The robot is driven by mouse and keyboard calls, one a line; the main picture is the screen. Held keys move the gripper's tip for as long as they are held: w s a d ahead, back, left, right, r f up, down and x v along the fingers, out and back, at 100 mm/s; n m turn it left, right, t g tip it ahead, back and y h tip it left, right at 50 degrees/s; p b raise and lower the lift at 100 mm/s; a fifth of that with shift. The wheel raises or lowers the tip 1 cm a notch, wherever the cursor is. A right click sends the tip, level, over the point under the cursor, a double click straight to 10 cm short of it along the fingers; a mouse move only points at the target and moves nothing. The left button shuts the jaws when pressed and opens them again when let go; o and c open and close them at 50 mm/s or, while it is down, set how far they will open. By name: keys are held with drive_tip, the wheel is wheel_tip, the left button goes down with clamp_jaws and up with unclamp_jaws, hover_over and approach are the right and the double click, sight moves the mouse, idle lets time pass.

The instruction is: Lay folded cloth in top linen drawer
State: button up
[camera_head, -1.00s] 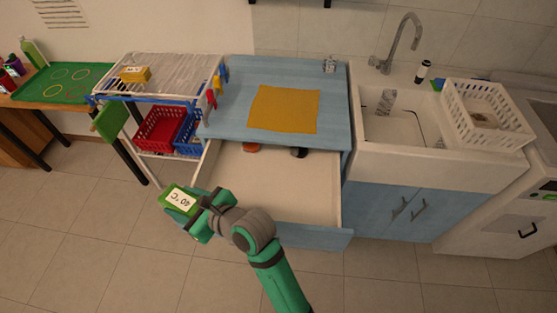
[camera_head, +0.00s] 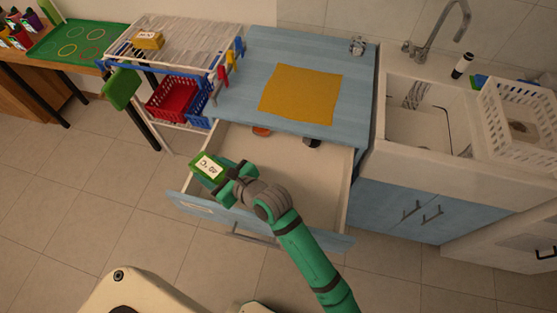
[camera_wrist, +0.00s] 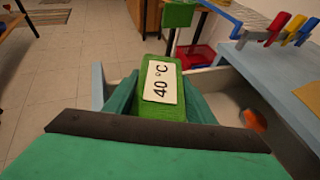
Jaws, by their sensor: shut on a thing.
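A green block-like bundle (camera_head: 207,166) with a white "40 °C" label is in my gripper (camera_head: 228,177); it looks like the folded cloth. In the wrist view the bundle (camera_wrist: 165,82) sits between the two green fingers of my gripper (camera_wrist: 160,103), which is shut on it. The open drawer (camera_head: 325,172) under the blue counter has a pale inside and a blue front. In the head view the bundle appears over the drawer's left side; its height above it is hard to tell. My arm hides part of the drawer floor.
An orange item (camera_head: 261,131) and a dark item (camera_head: 312,142) are at the drawer's back. A yellow cloth (camera_head: 300,94) lies flat on the blue counter (camera_head: 235,100). A wire rack (camera_head: 185,42) with a red basket (camera_head: 174,97) stands left. A sink (camera_head: 420,125) is right.

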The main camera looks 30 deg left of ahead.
drive_tip(key=w+d+f, duration=0.4)
drive_tip(key=w+d, duration=0.2)
drive_tip(key=w, duration=0.1)
hover_over(260, 179)
drive_tip(key=shift+s+a+f, duration=0.15)
drive_tip(key=shift+s+f, duration=0.05)
drive_tip(key=shift+f, duration=1.2)
drive_tip(key=shift+s+a+f, duration=0.1)
drive_tip(key=shift+s+f, duration=0.1)
drive_tip(key=shift+f, duration=1.15)
drive_tip(key=shift+w+d+f, duration=0.15)
drive_tip(key=shift+f, duration=0.8)
drive_tip(key=shift+w+d+f, duration=0.1)
drive_tip(key=shift+f, duration=0.8)
drive_tip(key=o, duration=1.2)
drive_tip(key=shift+s+f, duration=0.1)
